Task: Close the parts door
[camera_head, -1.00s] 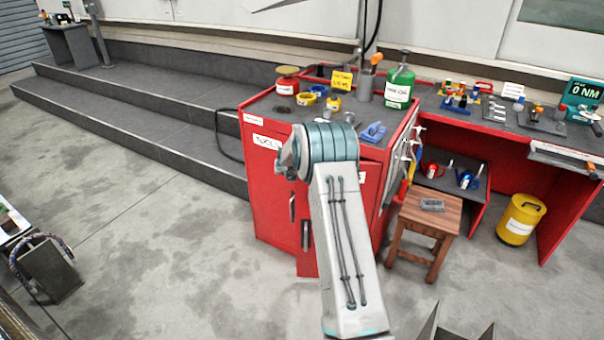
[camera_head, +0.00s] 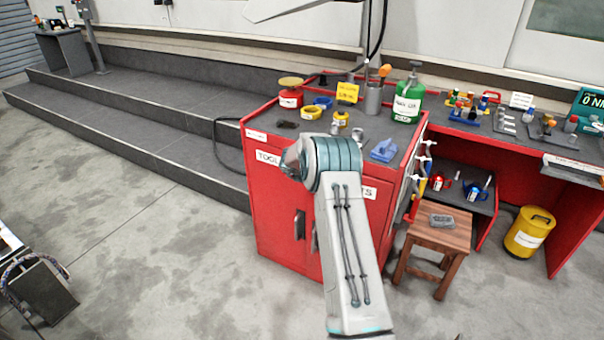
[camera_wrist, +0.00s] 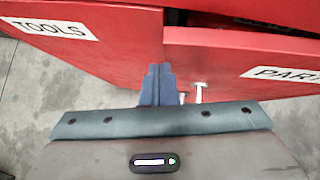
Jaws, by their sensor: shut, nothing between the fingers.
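The red cabinet has two doors. The parts door (camera_wrist: 235,60), on the right, stands slightly ajar, with a dark gap behind its top edge. In the head view its upper part (camera_head: 374,194) shows beside my arm, which hides much of it. The tools door (camera_wrist: 90,35) is on the left and looks shut. My gripper (camera_wrist: 157,80) is shut and empty, in front of the cabinet by the parts door's left edge. I cannot tell whether it touches the door. In the head view my gripper is hidden behind my arm.
A wooden stool (camera_head: 438,238) with a grey item on it stands right of the cabinet. A yellow canister (camera_head: 528,232) sits beneath the red workbench (camera_head: 508,152). Cans and tools crowd the cabinet top. The floor (camera_head: 150,240) to the left is open.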

